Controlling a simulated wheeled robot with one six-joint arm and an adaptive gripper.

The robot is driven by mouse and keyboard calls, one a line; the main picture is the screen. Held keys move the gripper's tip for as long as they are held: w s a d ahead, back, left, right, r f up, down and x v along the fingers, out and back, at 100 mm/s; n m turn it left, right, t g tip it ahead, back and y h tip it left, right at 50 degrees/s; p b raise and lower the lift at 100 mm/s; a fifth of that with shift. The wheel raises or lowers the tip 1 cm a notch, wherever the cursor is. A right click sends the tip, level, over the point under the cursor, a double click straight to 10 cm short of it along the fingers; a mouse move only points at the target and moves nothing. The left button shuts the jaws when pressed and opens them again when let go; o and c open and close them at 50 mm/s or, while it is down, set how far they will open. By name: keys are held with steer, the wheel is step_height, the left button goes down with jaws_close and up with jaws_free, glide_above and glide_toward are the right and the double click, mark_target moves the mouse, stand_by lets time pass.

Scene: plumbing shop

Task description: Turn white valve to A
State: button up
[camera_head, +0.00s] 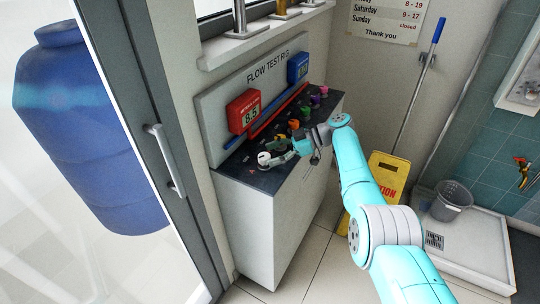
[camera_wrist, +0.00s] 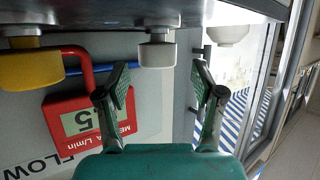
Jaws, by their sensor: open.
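The white valve (camera_head: 264,158) is at the near left end of the dark top of the flow test rig in the head view. In the wrist view a white knob (camera_wrist: 157,54) on a metal stem shows between and beyond my fingertips, and a second rounded white piece (camera_wrist: 230,33) is to its right. Letter marks by the valve are not readable.
A red meter (camera_head: 243,111) and a blue meter (camera_head: 298,67) stand on the rig's back panel. Several coloured knobs run along the rig; a yellow knob (camera_wrist: 30,69) is left in the wrist view. A glass door (camera_head: 150,120) is at the left, a yellow caution sign (camera_head: 390,178) at the right.

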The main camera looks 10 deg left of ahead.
steer(key=v, duration=0.8)
steer(key=shift+d+r, duration=0.2)
steer(key=shift+d, duration=0.15)
steer(key=shift+w, duration=0.1)
